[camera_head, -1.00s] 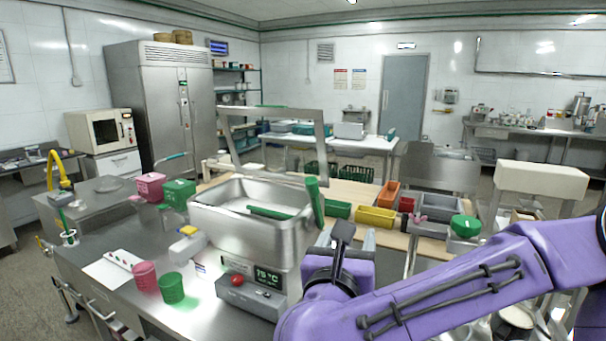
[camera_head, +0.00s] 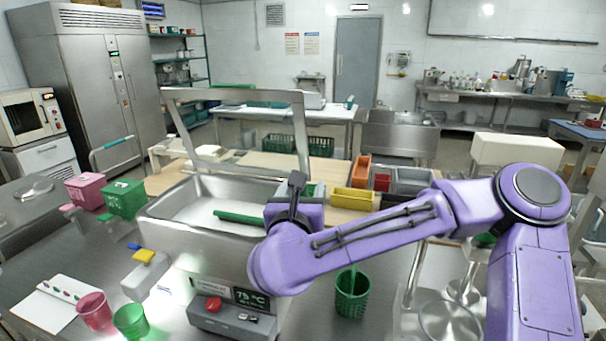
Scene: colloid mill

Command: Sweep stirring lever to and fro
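The steel vat (camera_head: 165,222) stands on the bench, left of centre, with its frame-like lid raised at the back. A green bar (camera_head: 238,217), apparently part of the stirring lever, lies across the inside of the vat. The lever's upright green handle at the vat's right side is not visible now; my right arm covers that spot. My purple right arm comes in from the right, and its gripper (camera_head: 292,205) is over the vat's right rim. Its fingertips are hidden, so I cannot tell whether it touches the handle. My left gripper is not in view.
A control box (camera_head: 232,319) with a red button sits in front of the vat. Pink (camera_head: 94,312) and green (camera_head: 131,321) cups stand at front left. A green mesh cup (camera_head: 352,293) stands below my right arm. A yellow bin (camera_head: 352,200) is behind the arm.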

